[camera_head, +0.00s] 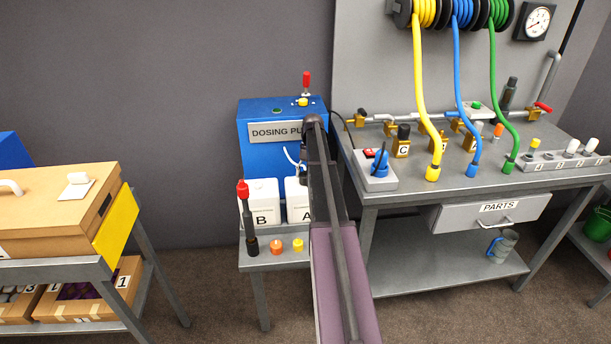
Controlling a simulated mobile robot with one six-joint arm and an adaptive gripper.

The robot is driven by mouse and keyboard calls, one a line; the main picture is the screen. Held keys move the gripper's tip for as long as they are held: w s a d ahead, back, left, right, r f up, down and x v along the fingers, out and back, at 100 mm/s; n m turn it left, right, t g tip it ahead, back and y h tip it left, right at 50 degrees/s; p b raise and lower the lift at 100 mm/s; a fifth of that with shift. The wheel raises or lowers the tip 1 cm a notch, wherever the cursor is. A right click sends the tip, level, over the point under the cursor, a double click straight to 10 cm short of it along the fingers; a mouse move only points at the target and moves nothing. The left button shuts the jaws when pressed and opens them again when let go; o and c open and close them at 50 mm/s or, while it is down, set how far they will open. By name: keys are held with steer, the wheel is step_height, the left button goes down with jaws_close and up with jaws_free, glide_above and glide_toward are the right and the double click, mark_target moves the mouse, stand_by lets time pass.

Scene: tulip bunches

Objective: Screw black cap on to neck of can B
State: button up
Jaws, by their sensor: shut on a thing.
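Can B (262,203) is a white can labelled B on the low grey stand, in front of the blue dosing pump (258,158). Its neck is not clear to see. A dark upright rod with a red top (243,190) stands in front of its left side. At the rod's foot is a black piece (251,246), in line with an orange cap (276,247) and a yellow cap (298,245). I cannot tell whether the black piece is the black cap. My arm rises through the middle and partly covers can A (297,199). My gripper is not visible.
A grey workbench (430,190) with yellow, blue and green hoses stands right of my arm. A cart with boxes (50,268) stands at left. Floor between cart and stand is clear.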

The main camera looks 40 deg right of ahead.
steer(key=shift+n, duration=0.5)
steer(key=o, duration=1.2)
steer(key=m+t, duration=0.1)
steer(key=m, duration=0.3)
steer(key=shift+s+m, duration=0.1)
steer(key=shift+m, duration=0.2)
steer(key=m+t, duration=0.2)
steer(key=m, duration=0.2)
steer(key=shift+m, duration=0.3)
